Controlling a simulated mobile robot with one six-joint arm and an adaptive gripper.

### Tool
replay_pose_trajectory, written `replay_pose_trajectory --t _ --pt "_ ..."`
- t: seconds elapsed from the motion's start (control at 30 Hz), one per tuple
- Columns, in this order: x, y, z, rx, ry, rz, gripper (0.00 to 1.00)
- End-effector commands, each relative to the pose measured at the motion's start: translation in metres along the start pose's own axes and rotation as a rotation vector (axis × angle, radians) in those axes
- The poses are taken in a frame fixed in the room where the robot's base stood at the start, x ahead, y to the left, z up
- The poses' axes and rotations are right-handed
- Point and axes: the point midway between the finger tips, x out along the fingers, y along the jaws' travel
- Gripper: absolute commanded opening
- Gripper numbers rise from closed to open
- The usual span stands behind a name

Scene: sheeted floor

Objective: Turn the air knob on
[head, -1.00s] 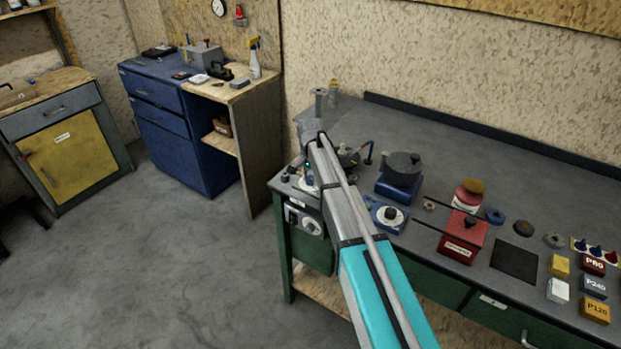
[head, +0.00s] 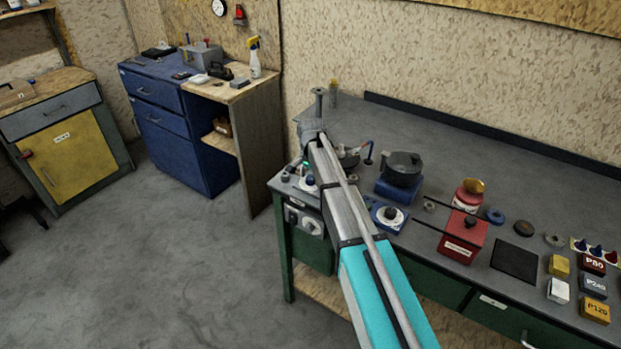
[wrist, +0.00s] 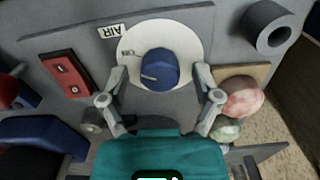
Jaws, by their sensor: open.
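A round blue knob (wrist: 158,66) with a pale mark on its side sits on a white disc (wrist: 190,48) in the wrist view. A label reading "AIR" (wrist: 112,31) lies at the disc's upper left. My gripper (wrist: 161,76) is open, with one fingertip on each side of the knob. A gap shows between each fingertip and the knob, so it is not gripped. In the head view my arm hides the knob and the gripper.
A red switch plate (wrist: 67,74) is left of the knob in the wrist view, and a grey hollow cylinder (wrist: 268,27) is at the upper right. On the workbench (head: 450,140), a dark pot (head: 403,168) and a red box (head: 464,237) stand right of my arm.

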Motion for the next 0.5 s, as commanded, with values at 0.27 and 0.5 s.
replay_pose_trajectory --t 0.27,0.5 --pt "0.0 -0.0001 -0.0001 -0.006 0.0 0.0 0.82" --pt "0.0 -0.0001 -0.0001 -0.062 0.0 0.0 0.82"
